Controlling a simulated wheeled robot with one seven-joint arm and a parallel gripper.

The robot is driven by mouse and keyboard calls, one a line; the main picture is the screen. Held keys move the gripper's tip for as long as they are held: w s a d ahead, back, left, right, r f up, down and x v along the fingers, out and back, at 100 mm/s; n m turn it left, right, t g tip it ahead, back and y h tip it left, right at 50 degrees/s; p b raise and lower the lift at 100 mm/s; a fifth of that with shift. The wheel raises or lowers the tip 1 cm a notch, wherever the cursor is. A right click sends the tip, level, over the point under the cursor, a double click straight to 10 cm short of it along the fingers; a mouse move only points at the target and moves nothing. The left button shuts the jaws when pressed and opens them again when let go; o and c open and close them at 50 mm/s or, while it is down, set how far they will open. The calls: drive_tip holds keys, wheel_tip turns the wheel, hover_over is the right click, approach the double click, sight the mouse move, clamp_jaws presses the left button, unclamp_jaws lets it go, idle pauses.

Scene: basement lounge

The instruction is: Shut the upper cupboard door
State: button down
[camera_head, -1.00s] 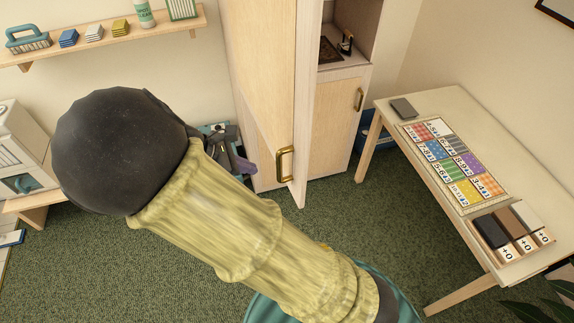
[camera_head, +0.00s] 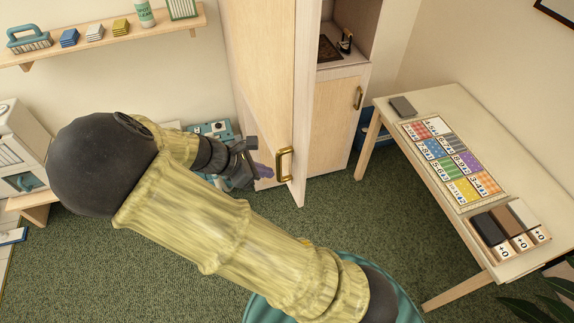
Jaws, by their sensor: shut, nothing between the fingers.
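The upper cupboard door (camera_head: 262,70) stands wide open, swung out toward me. Its outer face with a brass handle (camera_head: 285,163) near the lower free edge is in view. Behind it the upper compartment (camera_head: 352,20) is open, with a dark mat and a small dark object inside. My gripper (camera_head: 262,173) is shut and empty, just left of the handle, on the door's outer-face side. I cannot tell whether it touches the door. My forearm hides part of the gripper's surroundings.
The lower cupboard door (camera_head: 338,125) is shut. A table (camera_head: 455,112) with a patterned card board and several blocks stands at right. A wall shelf (camera_head: 105,40) is at upper left. Green carpet (camera_head: 120,265) is free in front.

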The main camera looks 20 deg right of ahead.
sight(297, 172)
drive_tip(key=d+p, duration=0.1)
drive_tip(key=d, duration=0.1)
drive_tip(key=d+f, duration=0.1)
drive_tip(key=d+f+p, duration=0.1)
drive_tip(key=d, duration=0.1)
drive_tip(key=shift+w+d+p, duration=0.25)
drive_tip(key=shift+d+p, duration=0.05)
drive_tip(key=shift+d, duration=0.05)
drive_tip(key=shift+d+f, duration=0.15)
drive_tip(key=shift+d, duration=0.2)
drive_tip(key=shift+d, duration=0.1)
